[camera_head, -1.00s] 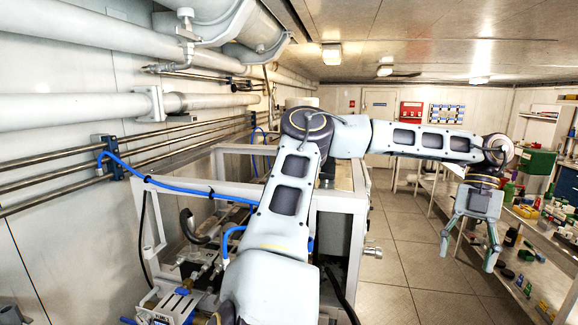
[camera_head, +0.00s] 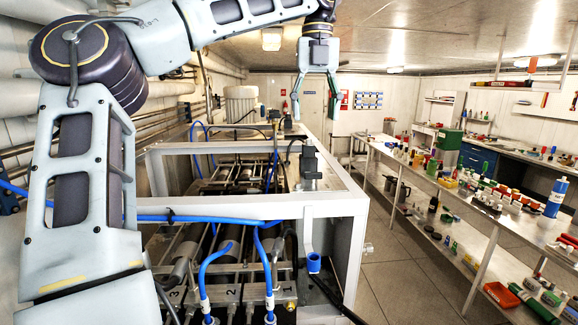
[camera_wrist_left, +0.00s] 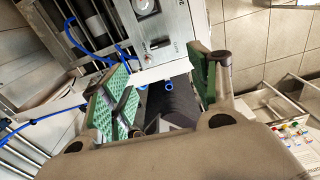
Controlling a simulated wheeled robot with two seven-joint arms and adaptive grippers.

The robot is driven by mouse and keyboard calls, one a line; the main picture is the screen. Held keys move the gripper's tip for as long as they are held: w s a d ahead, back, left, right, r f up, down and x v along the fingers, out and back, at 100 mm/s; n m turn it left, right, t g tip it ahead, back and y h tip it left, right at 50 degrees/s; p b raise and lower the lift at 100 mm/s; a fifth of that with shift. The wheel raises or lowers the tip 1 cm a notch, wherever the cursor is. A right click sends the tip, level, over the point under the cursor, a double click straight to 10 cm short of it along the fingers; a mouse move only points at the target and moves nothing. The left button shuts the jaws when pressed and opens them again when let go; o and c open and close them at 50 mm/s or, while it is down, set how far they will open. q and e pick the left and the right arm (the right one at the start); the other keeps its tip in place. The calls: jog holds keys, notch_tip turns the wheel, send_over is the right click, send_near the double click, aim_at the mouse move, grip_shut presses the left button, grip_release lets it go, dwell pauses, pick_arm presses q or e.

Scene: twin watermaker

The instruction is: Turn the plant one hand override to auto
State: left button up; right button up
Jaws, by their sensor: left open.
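In the left wrist view a grey panel (camera_wrist_left: 175,22) lies beyond my fingers. It carries a round dial (camera_wrist_left: 147,5) and a small dark switch (camera_wrist_left: 158,43) with a red mark and tiny lettering. This switch may be the hand override; its lettering and setting are too small to read. My left gripper (camera_head: 315,112) hangs fingers down over the far part of the machine frame in the head view. Its green-padded fingers (camera_wrist_left: 162,72) are wide apart, with nothing held between them, and sit apart from the switch. My right gripper is out of view.
The white machine frame (camera_head: 260,211) holds cylinders and blue hoses (camera_head: 210,265). Plates numbered 1, 2 and 3 sit at its near end. A long bench (camera_head: 450,180) crowded with bottles stands at right. Open tiled floor (camera_head: 395,260) lies between.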

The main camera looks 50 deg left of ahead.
pick_arm(q)
jog(key=p, duration=0.1)
send_near(313, 177)
jog(key=shift+w+a+f, duration=0.15)
jog(key=shift+f, duration=1.8)
jog(key=shift+w+a+f, duration=0.1)
jog(key=shift+f, duration=1.8)
jog(key=c, duration=1)
